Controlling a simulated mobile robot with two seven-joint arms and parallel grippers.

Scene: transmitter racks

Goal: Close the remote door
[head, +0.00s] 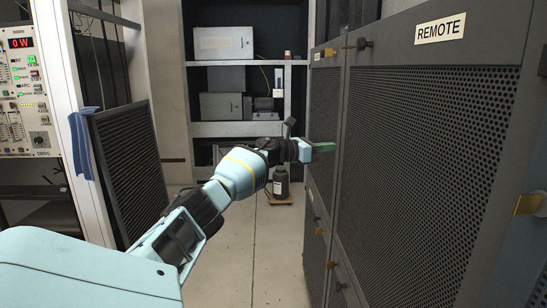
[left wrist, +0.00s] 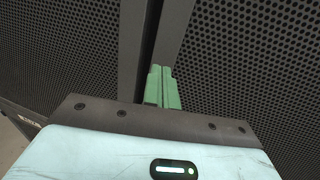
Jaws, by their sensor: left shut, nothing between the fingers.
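The door labelled REMOTE (head: 430,150) is a dark grey perforated panel on the right in the head view. It looks about flush with the cabinet front, but I cannot tell whether it is fully shut. My left gripper (head: 325,147) reaches the left side of this door, its green fingers shut and empty. In the left wrist view the green fingers (left wrist: 162,85) point at the seam between two perforated panels (left wrist: 240,60). I cannot tell whether they touch. My right gripper is not in view.
Another perforated door (head: 323,110) stands farther along the same cabinet. A shelf unit (head: 240,129) with grey boxes is at the back. A louvred panel (head: 130,165) and an instrument rack (head: 28,90) are at left. The floor between is clear.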

